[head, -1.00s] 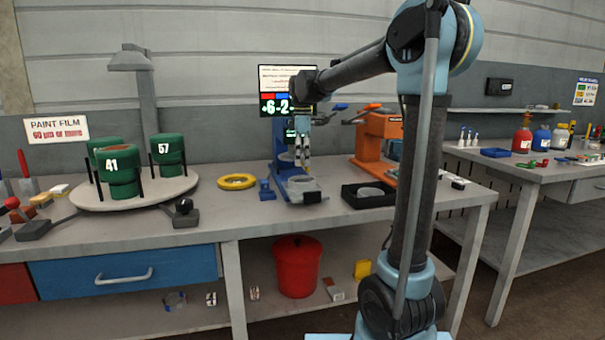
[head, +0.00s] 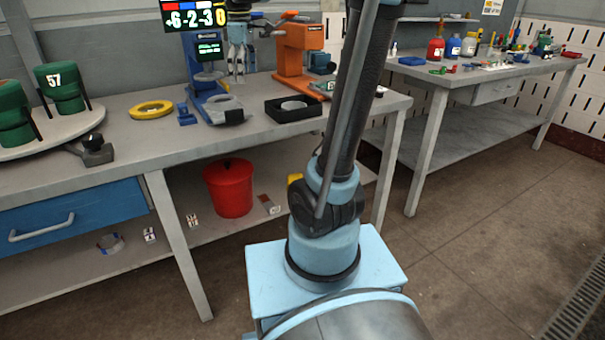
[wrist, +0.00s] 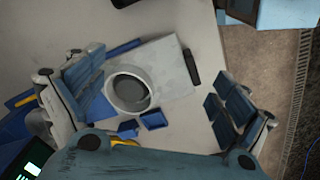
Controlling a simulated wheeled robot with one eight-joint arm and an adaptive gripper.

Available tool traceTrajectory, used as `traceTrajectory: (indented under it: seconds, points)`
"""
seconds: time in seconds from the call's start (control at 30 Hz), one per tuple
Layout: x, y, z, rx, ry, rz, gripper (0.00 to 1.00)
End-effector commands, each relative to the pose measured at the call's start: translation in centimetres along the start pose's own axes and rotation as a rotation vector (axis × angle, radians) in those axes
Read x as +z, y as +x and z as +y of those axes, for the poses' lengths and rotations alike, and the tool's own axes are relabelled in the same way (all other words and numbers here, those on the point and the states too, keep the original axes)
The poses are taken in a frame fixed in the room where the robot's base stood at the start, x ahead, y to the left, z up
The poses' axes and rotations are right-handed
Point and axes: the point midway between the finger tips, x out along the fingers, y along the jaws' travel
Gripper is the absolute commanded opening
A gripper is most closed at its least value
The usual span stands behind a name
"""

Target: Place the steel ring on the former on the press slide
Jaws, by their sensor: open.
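The blue press (head: 203,80) stands on the bench, with its pale grey slide (head: 222,112) toward the front. My gripper (head: 237,77) hangs above and slightly right of the slide, pointing down. In the wrist view my gripper (wrist: 160,100) is open, its blue pads wide apart and nothing between them at pad height. Below lies the slide plate (wrist: 172,68) with a round pale grey rim around a darker middle (wrist: 130,90). I cannot tell whether this is the bare former or the former with the steel ring around it. A grey round piece (head: 293,104) lies in the black tray.
The black tray (head: 272,114) is right of the slide, before an orange press (head: 298,50). A yellow ring (head: 151,109) and small blue block (head: 185,115) lie left. Green pots stand on a turntable (head: 40,138). A red bucket (head: 229,188) is below. A second bench (head: 480,70) stands right.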

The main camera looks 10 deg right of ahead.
Motion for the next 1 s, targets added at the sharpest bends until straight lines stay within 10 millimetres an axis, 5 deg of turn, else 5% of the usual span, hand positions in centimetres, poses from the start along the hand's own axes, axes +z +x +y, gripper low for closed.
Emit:
traceTrajectory:
  seconds: [0.2, 0.5, 0.8, 1.0]
  points:
    - [6.6, 3.6, -4.1, 0.028, 0.265, 0.019, 0.94]
    - [13.9, 10.1, -10.1, 0.063, 0.630, 0.053, 0.94]
    - [19.5, 18.1, -16.1, 0.093, 0.986, 0.094, 0.94]
    - [21.4, 22.2, -18.6, 0.105, 1.148, 0.116, 0.94]
